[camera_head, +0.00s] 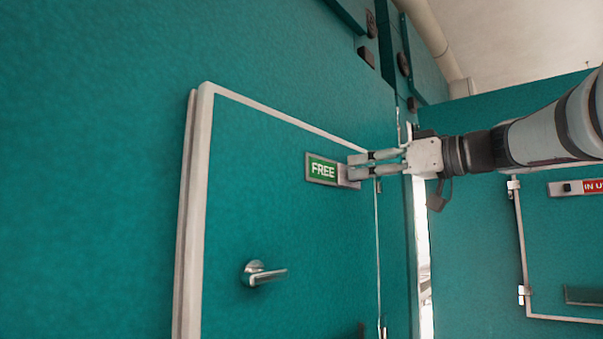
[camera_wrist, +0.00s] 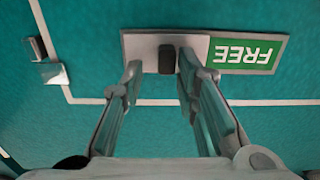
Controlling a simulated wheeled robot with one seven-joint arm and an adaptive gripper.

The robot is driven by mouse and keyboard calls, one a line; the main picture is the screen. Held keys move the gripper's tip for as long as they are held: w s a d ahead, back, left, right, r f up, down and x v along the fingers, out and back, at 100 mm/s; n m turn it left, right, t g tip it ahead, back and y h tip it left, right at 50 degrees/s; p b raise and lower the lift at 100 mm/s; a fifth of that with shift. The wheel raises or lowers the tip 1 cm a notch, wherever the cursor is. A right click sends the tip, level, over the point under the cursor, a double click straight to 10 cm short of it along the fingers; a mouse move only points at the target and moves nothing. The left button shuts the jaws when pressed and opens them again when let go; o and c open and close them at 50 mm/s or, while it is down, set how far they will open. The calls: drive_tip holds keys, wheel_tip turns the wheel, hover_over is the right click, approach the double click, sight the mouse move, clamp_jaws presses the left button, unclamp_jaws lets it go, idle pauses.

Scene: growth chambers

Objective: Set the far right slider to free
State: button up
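The slider sign my gripper is at is a grey plate with a green FREE panel (camera_head: 322,169) on a teal door. In the wrist view the green FREE panel (camera_wrist: 247,54) is upside down, and a dark knob (camera_wrist: 166,59) stands on the plate's bare grey part. My gripper (camera_head: 356,167) is at the right end of this sign in the head view. In the wrist view my gripper (camera_wrist: 158,70) has its fingers apart, one on each side of the knob. The right finger is close to the knob, and contact cannot be told. Another slider (camera_head: 577,187) at the right edge shows red "IN U", cut off.
A metal door handle (camera_head: 262,273) sticks out below the FREE sign. A pale frame (camera_head: 196,210) borders the door. A padlock-like dark object (camera_head: 437,196) hangs behind my gripper. A second framed teal panel is at the right.

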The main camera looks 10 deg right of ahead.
drive_tip(key=shift+s, duration=0.1)
drive_tip(key=v, duration=1.1)
drive_tip(key=shift+s+d, duration=0.2)
drive_tip(key=shift+s, duration=0.15)
drive_tip(key=s+a+f+m+g+h+p, duration=0.1)
drive_tip(key=s+a+f+m+g+h, duration=0.2)
drive_tip(key=a+f, duration=0.6)
drive_tip(key=s+a+f+m+g+h+p, duration=0.1)
drive_tip(key=s+a+f+m+g+p, duration=0.3)
drive_tip(key=f, duration=1)
drive_tip(key=s+f+g+h, duration=0.3)
drive_tip(key=s+f+h, duration=0.3)
drive_tip(key=s+f, duration=0.7)
wheel_tip(320, 180, down, 3)
drive_tip(key=shift+a+r+h, duration=0.15)
drive_tip(key=shift+a+h, duration=0.1)
drive_tip(key=shift+h, duration=0.05)
drive_tip(key=shift+s, duration=0.1)
